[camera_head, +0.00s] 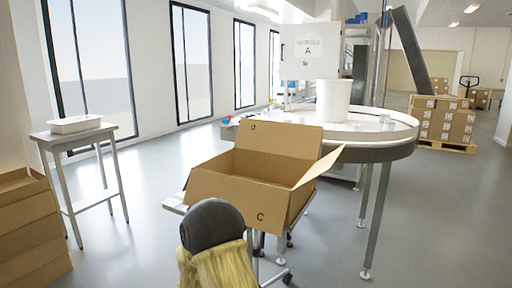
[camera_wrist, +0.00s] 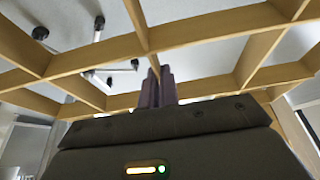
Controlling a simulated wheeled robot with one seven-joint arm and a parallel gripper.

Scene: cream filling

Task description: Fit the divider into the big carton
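The big carton (camera_head: 235,190) stands open in the middle of the head view, on a small wheeled stand. Its flaps are spread outward and the near one bears the letter C. Its bottom is hidden from this angle. The divider (camera_wrist: 92,62), a tan grid of crossing cardboard strips, fills much of the wrist view. My gripper (camera_wrist: 157,75) is shut on one of its strips, with the two dark fingers close together around it. In the head view my arm shows at the bottom, near the carton's front; the fingers cannot be made out there.
A round steel table (camera_head: 375,140) with a white bucket (camera_head: 333,102) stands just behind and right of the carton. A side table (camera_head: 90,138) with a white tray (camera_head: 75,124) is at the left. Stacked cardboard (camera_head: 28,230) stands at lower left. The floor between is clear.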

